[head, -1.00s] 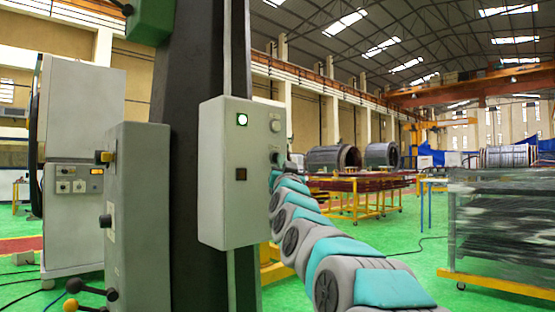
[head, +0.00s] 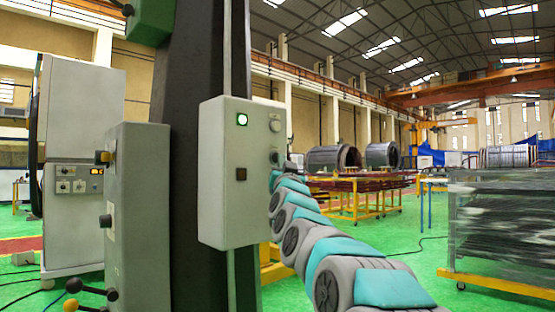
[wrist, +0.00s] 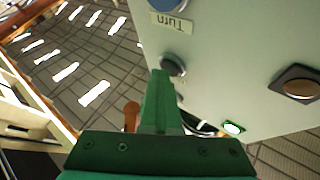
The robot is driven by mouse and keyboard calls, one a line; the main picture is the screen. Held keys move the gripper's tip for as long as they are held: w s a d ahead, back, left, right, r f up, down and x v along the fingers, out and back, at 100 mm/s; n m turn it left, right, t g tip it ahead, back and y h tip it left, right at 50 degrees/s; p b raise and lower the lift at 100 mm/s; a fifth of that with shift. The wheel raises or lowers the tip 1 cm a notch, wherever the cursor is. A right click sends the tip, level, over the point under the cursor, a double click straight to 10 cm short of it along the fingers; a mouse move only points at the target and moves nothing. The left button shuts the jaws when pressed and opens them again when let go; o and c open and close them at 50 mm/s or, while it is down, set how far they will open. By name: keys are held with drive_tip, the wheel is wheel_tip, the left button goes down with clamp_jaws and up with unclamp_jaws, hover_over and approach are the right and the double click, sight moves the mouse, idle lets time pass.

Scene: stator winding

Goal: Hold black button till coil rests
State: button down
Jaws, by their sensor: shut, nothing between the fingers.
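The black button (head: 274,157) is on the right part of the grey control box (head: 224,215). It also shows in the wrist view (wrist: 173,63), right at the tip of my gripper (wrist: 162,73). My green fingers are shut and empty, pointing at the button. The tip overlaps the button's lower edge, and I cannot tell whether it is pressed in. In the head view my arm reaches the box from the lower right, with the fingers hardly visible. A green lamp (head: 242,119) on the box is lit. I cannot make out with certainty which thing is the coil.
The box also carries a round knob (head: 275,125) and a square brown lamp (head: 241,174). A dark column (head: 190,80) stands behind the box. Large cylinders (head: 333,158) stand over a yellow trolley, and a loaded rack (head: 500,225) stands at the right. Green floor shows between them.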

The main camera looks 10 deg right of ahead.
drive_tip(key=shift+s+d+b, duration=0.45)
drive_tip(key=shift+s+b, duration=0.1)
drive_tip(key=shift+s, duration=0.1)
drive_tip(key=s+d+b, duration=0.1)
drive_tip(key=s, duration=0.1)
drive_tip(key=s+d+b, duration=0.2)
idle(0.5)
drive_tip(key=shift+f, duration=0.1)
idle(0.8)
